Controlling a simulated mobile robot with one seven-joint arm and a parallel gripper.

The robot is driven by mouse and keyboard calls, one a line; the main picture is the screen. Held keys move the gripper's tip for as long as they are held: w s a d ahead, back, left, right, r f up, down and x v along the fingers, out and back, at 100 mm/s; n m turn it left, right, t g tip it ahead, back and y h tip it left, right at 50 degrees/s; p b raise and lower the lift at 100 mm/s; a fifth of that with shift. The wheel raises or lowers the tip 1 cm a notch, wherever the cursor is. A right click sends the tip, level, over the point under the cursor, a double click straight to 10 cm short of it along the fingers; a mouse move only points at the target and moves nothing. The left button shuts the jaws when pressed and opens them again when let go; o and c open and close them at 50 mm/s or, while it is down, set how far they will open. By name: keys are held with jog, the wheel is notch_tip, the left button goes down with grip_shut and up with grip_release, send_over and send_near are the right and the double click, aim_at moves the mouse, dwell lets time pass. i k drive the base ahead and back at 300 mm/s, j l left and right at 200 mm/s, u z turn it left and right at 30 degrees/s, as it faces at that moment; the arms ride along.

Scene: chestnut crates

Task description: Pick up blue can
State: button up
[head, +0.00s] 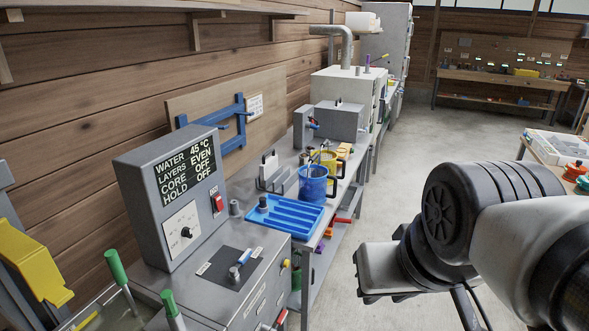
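A blue can (313,185) stands upright on the grey bench along the left wall. It is open at the top, and a dark handle shows at its right side. A thin rod appears at its mouth. My arm comes in from the lower right, over the floor, well apart from the blue can. I cannot make out any gripper fingers in this view.
A grey control box (165,170) with a display stands on the bench's near left. Grey upright plates (284,179) stand left of the blue can. A grey machine (339,122) is behind. The floor (440,125) right of the bench is clear; another table (545,155) stands at the right.

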aim_at(313, 179)
jog(key=i+l+u, duration=0.15)
jog(key=i+l, duration=0.25)
jog(key=i+l+u, duration=0.2)
jog(key=i+l, duration=0.3)
jog(key=i+l+u, duration=0.15)
jog(key=i+l, duration=0.45)
jog(key=i+l+u, duration=0.15)
jog(key=i+l, duration=0.25)
jog(key=l, duration=0.2)
